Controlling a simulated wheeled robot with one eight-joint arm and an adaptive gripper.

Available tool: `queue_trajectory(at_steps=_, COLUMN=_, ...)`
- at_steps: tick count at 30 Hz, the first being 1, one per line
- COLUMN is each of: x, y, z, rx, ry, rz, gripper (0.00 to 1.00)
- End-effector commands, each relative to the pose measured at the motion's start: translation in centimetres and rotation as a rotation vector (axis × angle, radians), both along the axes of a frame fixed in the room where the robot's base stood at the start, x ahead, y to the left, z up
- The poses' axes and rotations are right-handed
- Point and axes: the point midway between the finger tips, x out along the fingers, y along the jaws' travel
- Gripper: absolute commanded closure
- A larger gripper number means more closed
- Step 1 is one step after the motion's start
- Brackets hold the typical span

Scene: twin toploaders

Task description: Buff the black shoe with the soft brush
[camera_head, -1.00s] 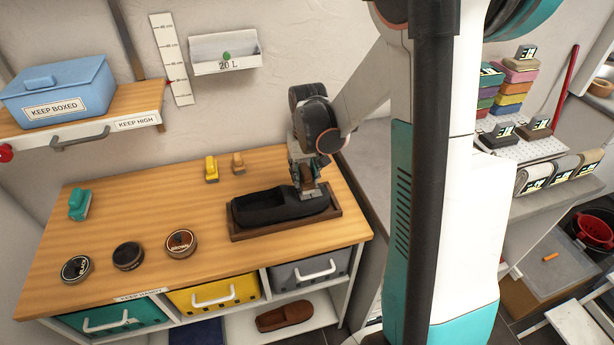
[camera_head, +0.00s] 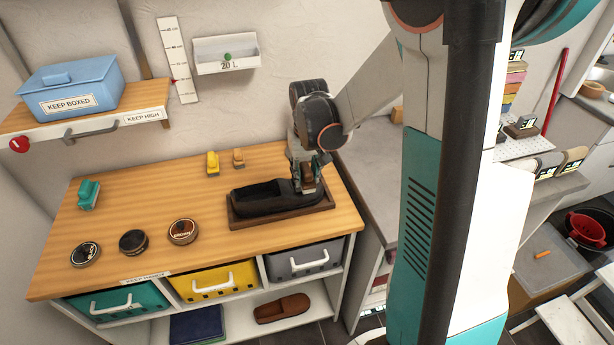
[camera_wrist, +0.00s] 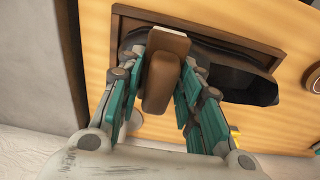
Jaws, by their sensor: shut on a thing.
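The black shoe (camera_head: 262,200) lies in a shallow brown wooden tray (camera_head: 240,225) on the worktop, its opening to the left. My gripper (camera_head: 307,182) is over the shoe's right end. In the wrist view, my gripper (camera_wrist: 160,85) is shut on a brown brush (camera_wrist: 157,84) with a flat wooden-looking block at its far end. The brush is at the closed end of the shoe (camera_wrist: 215,62).
Three round tins, black (camera_head: 85,254), dark (camera_head: 133,242) and brown (camera_head: 183,231), sit at the front left. A shelf with a blue box (camera_head: 70,85) overhangs the back left.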

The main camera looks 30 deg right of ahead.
Motion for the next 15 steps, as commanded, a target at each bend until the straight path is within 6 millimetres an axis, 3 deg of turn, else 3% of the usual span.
queue_trajectory(at_steps=15, x=1.0, y=0.2, z=4.4, rx=0.000, ry=0.000, rz=0.003, gripper=0.97)
